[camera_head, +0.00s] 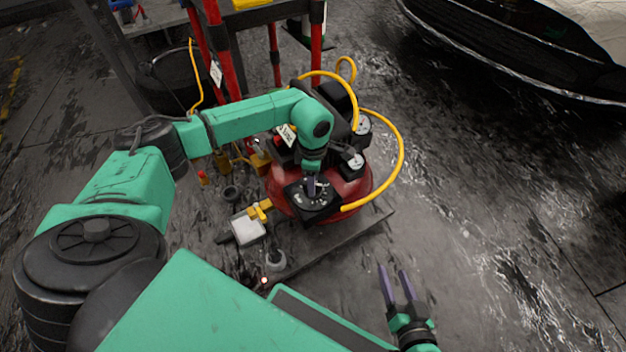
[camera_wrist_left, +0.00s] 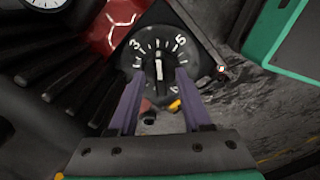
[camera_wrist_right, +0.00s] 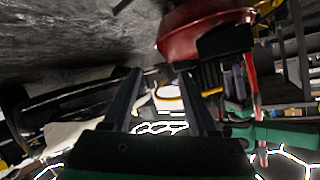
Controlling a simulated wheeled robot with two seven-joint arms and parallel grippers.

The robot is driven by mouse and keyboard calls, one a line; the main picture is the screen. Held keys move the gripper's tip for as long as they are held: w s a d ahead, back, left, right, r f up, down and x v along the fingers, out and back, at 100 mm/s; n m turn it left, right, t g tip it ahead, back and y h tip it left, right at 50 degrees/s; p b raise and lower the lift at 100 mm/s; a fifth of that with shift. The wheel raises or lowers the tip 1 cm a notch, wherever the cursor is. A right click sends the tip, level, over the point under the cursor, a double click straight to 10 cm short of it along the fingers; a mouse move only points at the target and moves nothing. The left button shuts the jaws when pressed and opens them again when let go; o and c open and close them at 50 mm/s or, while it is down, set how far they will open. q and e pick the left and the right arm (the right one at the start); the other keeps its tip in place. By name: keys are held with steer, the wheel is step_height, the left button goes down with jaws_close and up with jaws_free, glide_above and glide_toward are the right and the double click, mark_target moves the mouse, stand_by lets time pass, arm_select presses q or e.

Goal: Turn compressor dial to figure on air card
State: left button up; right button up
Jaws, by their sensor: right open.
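The compressor (camera_head: 347,186) is a red tank with black fittings and yellow hoses. Its black dial (camera_head: 324,203) has white figures; the left wrist view shows the dial face (camera_wrist_left: 148,49) with 3 at upper left, 5 at upper right and a light pointer line on the knob (camera_wrist_left: 158,70). My left gripper (camera_head: 311,188) is over the dial. In the left wrist view its purple fingers stand apart, one either side of the knob, with gaps visible. My right gripper (camera_head: 393,275) is open and empty, low at the right. White cards hang on the red post (camera_head: 216,73) and compressor (camera_head: 287,134); their figures are unreadable.
Two round gauges sit on the compressor, one upper (camera_head: 362,125) and one lower (camera_head: 355,161). A yellow hose (camera_head: 401,150) loops out to the right. A dark car (camera_head: 520,50) stands at upper right. Floor between it and the compressor is clear.

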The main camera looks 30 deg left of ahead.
arm_select(q)
step_height(320, 180, up, 15)
steer(key=p, duration=0.4)
steer(key=shift+f, duration=0.2)
arm_select(e)
steer(key=d+r+g, duration=0.1)
steer(key=r+g, duration=0.1)
steer(key=d+r+n+g+h, duration=0.1)
steer(key=r, duration=0.1)
steer(key=shift+w+d, duration=0.1)
steer(key=shift+d, duration=0.2)
